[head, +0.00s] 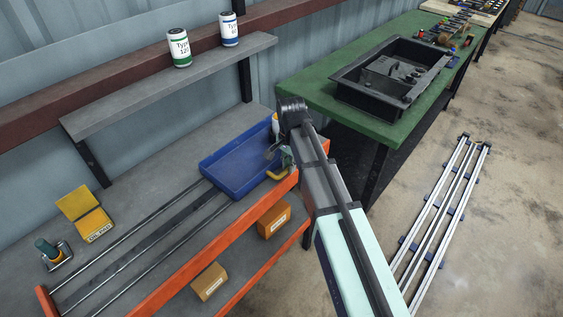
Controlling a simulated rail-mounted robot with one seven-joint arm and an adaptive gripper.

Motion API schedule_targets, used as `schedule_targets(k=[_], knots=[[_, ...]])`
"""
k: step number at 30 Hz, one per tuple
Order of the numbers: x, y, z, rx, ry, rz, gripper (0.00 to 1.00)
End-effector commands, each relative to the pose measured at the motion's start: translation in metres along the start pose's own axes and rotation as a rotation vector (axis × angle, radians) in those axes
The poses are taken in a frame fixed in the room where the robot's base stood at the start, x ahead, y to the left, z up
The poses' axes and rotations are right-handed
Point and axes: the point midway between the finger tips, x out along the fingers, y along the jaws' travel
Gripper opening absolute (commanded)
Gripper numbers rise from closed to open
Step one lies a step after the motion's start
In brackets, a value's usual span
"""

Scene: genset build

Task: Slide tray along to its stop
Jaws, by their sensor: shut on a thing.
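The blue tray (222,163) sits at the right end of the dark rails (140,246) on the grey bench top. It looks empty in the part I can see. My gripper (279,160) is at the tray's right end, shut on the tray by its yellow handle (276,175). The fingertips are small and partly covered by my own arm, so the exact grip is hard to see. I cannot make out a stop at the tray's right end; my arm hides that corner.
An orange beam (190,268) edges the bench front. Yellow oil-rag box (95,224) and a small holder (55,256) stand left of the rails. Two cans (179,48) stand on the shelf (170,88). A green bench (310,92) with a black pan (350,88) lies beyond my arm.

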Motion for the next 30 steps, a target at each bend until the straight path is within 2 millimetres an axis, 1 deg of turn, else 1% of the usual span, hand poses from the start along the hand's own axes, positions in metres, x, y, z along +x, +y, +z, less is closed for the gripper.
schedule_targets(k=[3,30], knots=[[0.001,0.002,0.008,-0.003,-0.002,0.004,0.0],[0.001,0.004,0.058,-0.003,-0.003,0.007,0.0]])
